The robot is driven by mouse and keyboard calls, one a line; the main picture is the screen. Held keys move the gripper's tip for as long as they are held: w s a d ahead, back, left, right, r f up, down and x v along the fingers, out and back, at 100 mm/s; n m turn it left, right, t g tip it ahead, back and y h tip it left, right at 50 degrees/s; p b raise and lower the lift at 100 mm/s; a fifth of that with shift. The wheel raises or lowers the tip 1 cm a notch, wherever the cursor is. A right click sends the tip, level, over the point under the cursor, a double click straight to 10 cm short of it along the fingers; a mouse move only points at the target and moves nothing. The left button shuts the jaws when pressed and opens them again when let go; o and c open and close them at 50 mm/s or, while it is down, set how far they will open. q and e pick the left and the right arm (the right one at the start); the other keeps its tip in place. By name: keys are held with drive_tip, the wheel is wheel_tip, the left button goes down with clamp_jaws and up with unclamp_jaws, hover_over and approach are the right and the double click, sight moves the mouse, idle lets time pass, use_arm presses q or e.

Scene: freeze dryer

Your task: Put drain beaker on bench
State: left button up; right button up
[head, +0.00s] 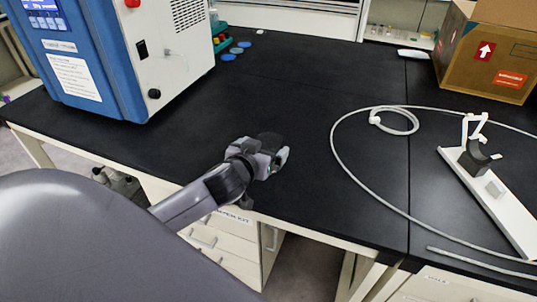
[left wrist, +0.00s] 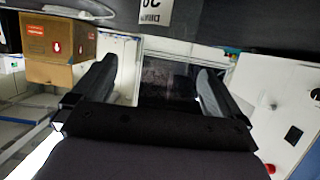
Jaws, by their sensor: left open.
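The black bench (head: 300,100) fills the middle of the head view, and its top is mostly bare. My left gripper (head: 275,157) is over the front part of the bench. In the left wrist view its two fingers (left wrist: 153,85) stand wide apart. A dark, speckled patch shows between them, and I cannot tell what it is. I cannot make out a drain beaker in either view. My right gripper is not in view.
The blue and white freeze dryer (head: 140,50) stands at the back left, with several blue discs (head: 229,57) beside it. A grey hose (head: 345,165) curls across the right side near a white stand (head: 490,190). A cardboard box (head: 487,52) is at the back right.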

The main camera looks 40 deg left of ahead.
sight(273, 140)
use_arm(q)
drive_tip(key=shift+x, duration=3.45)
drive_tip(key=shift+f, duration=0.15)
drive_tip(key=c, duration=1.1)
wheel_tip(273, 140, up, 20)
drive_tip(key=p, duration=0.2)
drive_tip(key=s+d+f+m+h, duration=0.1)
drive_tip(key=s+d+f, duration=0.2)
drive_tip(key=s+d, duration=0.1)
drive_tip(key=s+d+f+h, duration=0.1)
drive_tip(key=s+d+f, duration=0.3)
drive_tip(key=s+d, duration=0.1)
drive_tip(key=s+d+f+m+h, duration=0.1)
drive_tip(key=s+d+f, duration=0.2)
drive_tip(key=s, duration=0.3)
drive_tip(key=shift+d+f+m, duration=0.3)
drive_tip(key=shift+d, duration=0.5)
